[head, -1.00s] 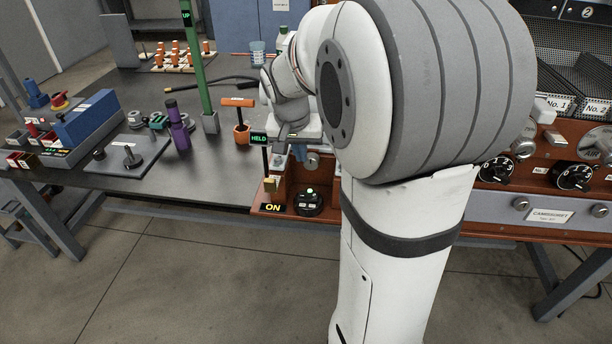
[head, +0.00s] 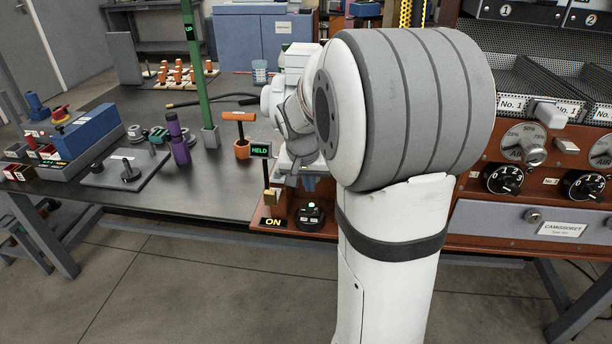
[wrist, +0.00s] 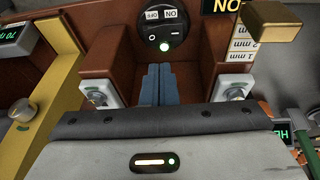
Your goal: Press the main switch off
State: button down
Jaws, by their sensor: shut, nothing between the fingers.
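The main switch is a round black unit with a lit green lamp (head: 310,214), on the red-brown base at the front of the bench. In the wrist view the main switch (wrist: 163,28) appears upside down, with OFF and ON labels, O and — marks and a lit green lamp. A yellow ON sign (head: 272,222) stands left of it. My gripper's blue fingers (wrist: 160,68) are closed together with nothing between them. They point toward the switch, just short of its lamp in the wrist picture; I cannot tell the depth gap. In the head view my arm hides most of the gripper.
The block (wrist: 272,20) also shows in the wrist view. Red-brown walls flank my fingers.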

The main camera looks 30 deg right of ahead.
aim_at(314, 207)
jog(key=x, duration=0.2)
jog(key=b+x, duration=0.1)
jog(key=x, duration=0.1)
jog(key=s+x, duration=0.1)
jog(key=x, duration=0.1)
jog(key=shift+f, duration=0.2)
jog(key=shift+a, duration=0.1)
